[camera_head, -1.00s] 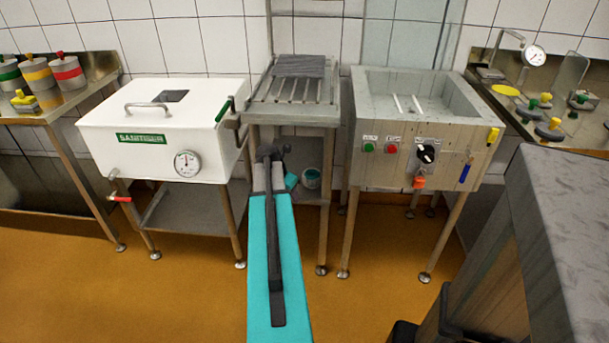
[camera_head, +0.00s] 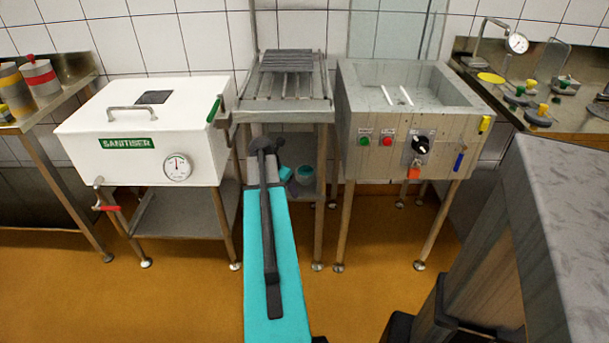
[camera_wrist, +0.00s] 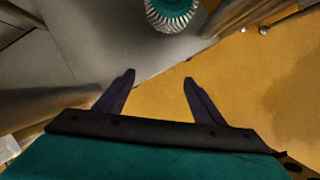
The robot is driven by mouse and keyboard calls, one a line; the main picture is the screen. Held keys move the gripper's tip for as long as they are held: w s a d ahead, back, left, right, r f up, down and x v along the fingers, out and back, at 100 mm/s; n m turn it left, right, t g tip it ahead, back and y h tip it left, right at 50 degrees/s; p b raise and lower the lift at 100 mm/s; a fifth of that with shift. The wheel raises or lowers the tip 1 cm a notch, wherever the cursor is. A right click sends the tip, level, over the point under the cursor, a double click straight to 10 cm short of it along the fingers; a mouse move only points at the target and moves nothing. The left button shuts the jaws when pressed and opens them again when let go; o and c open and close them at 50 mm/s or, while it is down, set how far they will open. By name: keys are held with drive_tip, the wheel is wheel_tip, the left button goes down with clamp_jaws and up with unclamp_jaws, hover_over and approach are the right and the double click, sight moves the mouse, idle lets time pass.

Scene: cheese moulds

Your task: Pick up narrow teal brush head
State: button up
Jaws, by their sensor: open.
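On the lower shelf (camera_head: 309,192) of the middle stand lie two small teal things. One is a round teal piece (camera_head: 305,175) with a pale rim, the other a plain teal piece (camera_head: 286,173) partly beside my arm. In the wrist view a round teal brush head (camera_wrist: 172,8) with pale bristles around it is cut off by the top edge; I cannot tell whether it is the narrow one. My gripper (camera_wrist: 158,76) is open and empty, its two dark fingers apart. The brush head lies beyond the fingertips, not between them. In the head view the fingers are not clear.
The slatted rack top (camera_head: 290,100) of the stand is above the shelf. A white sanitiser box (camera_head: 110,165) stands left and a grey sink unit (camera_head: 375,150) right, both on legs. A grey-topped block (camera_head: 575,200) fills the right foreground. Orange floor (camera_head: 190,290) is open in front.

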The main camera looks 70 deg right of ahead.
sight(303, 170)
drive_tip(key=shift+o, duration=0.6)
drive_tip(key=shift+d, duration=0.1)
drive_tip(key=shift+s+d, duration=0.35)
drive_tip(key=shift+d, duration=0.95)
drive_tip(key=shift+s+d, duration=0.4)
drive_tip(key=shift+d, duration=0.95)
drive_tip(key=shift+s+d, duration=0.35)
drive_tip(key=shift+d, duration=0.95)
drive_tip(key=shift+d, duration=0.1)
drive_tip(key=shift+s+d, duration=0.2)
drive_tip(key=shift+d, duration=0.55)
drive_tip(key=shift+s+d, duration=0.15)
drive_tip(key=shift+d, duration=0.55)
drive_tip(key=shift+s+d+f, duration=0.1)
drive_tip(key=shift+d+f, duration=0.05)
drive_tip(key=shift+d, duration=0.2)
drive_tip(key=shift+b+x, duration=0.35)
drive_tip(key=shift+x, duration=0.95)
drive_tip(key=shift+a, duration=0.15)
drive_tip(key=c, duration=1.3)
